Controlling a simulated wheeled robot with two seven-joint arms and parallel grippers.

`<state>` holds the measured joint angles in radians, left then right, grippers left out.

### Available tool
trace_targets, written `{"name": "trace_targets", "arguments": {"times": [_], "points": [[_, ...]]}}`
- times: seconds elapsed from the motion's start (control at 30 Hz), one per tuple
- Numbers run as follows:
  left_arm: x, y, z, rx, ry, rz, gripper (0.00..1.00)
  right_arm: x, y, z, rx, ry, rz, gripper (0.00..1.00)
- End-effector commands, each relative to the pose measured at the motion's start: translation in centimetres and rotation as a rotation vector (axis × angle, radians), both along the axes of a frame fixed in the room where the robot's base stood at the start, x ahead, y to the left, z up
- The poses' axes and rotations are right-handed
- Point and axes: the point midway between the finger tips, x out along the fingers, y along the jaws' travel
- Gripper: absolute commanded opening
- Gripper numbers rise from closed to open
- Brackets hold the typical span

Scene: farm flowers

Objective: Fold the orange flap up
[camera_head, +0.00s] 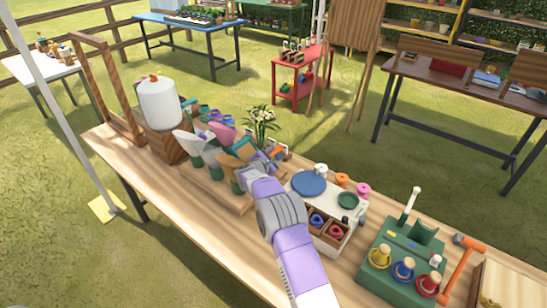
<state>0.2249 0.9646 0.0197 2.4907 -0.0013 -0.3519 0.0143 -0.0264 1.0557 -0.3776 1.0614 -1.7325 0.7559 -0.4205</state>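The orange flap (238,152) is tilted on one of several green holders that stand on a wooden board (221,192) on the table. A pale lavender flap (190,143) and a pink flap (222,132) are beside it. An arm of mine, which seems to be the right one, comes in from the bottom. Its gripper (258,160) is right beside the right edge of the orange flap. Its fingers are small and partly hidden, so I cannot tell whether they are open, or whether they touch the flap. My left gripper is not in view.
A white canister (158,103) on a wooden block stands behind left. White flowers (262,118) stand behind the gripper. To the right are a white-topped box (327,192) with a blue disc, and a green box (405,258) with coloured knobs. An orange hammer (460,266) lies beyond.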

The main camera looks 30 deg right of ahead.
Motion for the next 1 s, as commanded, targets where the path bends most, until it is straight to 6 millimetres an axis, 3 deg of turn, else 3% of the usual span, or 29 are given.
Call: {"name": "trace_targets", "arguments": {"times": [0.37, 0.8, 1.0], "points": [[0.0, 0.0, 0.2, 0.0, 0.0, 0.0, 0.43, 0.0, 0.0, 0.6, -0.001, -0.001, -0.002, 0.51], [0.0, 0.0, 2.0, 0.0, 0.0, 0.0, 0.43, 0.0, 0.0, 8.5, 0.0, -0.003, -0.001, 0.51], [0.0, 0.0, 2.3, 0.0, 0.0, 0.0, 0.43, 0.0, 0.0, 9.9, -0.001, 0.0, 0.0, 0.51]]}}
